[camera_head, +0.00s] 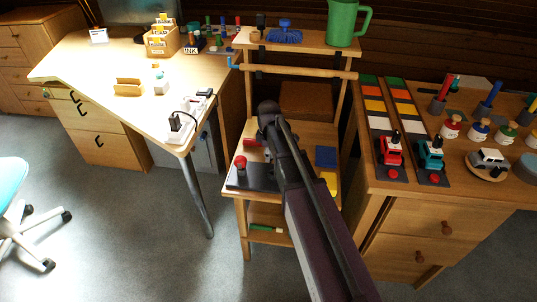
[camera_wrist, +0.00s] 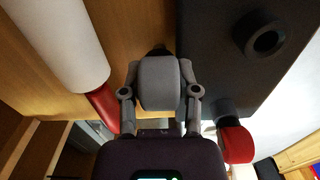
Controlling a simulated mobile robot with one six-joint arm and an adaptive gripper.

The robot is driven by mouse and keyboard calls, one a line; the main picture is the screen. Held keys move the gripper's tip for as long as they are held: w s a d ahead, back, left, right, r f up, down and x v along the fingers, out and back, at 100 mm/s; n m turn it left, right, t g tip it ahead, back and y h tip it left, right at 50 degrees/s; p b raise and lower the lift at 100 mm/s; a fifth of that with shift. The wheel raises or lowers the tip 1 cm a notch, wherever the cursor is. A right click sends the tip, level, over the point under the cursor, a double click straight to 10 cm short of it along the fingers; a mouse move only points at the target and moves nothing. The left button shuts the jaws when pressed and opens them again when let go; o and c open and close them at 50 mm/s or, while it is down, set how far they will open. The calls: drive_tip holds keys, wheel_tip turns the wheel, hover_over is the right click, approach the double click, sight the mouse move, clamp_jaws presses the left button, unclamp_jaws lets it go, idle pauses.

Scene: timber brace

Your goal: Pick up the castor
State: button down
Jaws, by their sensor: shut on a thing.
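My gripper (camera_wrist: 159,66) is shut in the wrist view, with its two grey fingers drawn in toward the middle. A small dark piece, taken as the castor (camera_wrist: 158,50), shows just past the fingertips; most of it is hidden by the gripper. In the head view my gripper (camera_head: 267,118) is over the wooden stand, and my arm covers much of the stand's middle. The castor cannot be made out apart from the gripper there.
A black plate (camera_wrist: 225,65) with a round socket lies beside my gripper; a red knob (camera_head: 240,161) stands by it. A white cylinder with a red end (camera_wrist: 65,45) is at left. The stand's upper shelf (camera_head: 310,43) holds a green jug (camera_head: 342,22). Desks flank the stand.

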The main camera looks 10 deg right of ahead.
drive_tip(key=shift+r+p, duration=4.75)
drive_tip(key=shift+r, duration=0.1)
drive_tip(key=shift+s, duration=0.15)
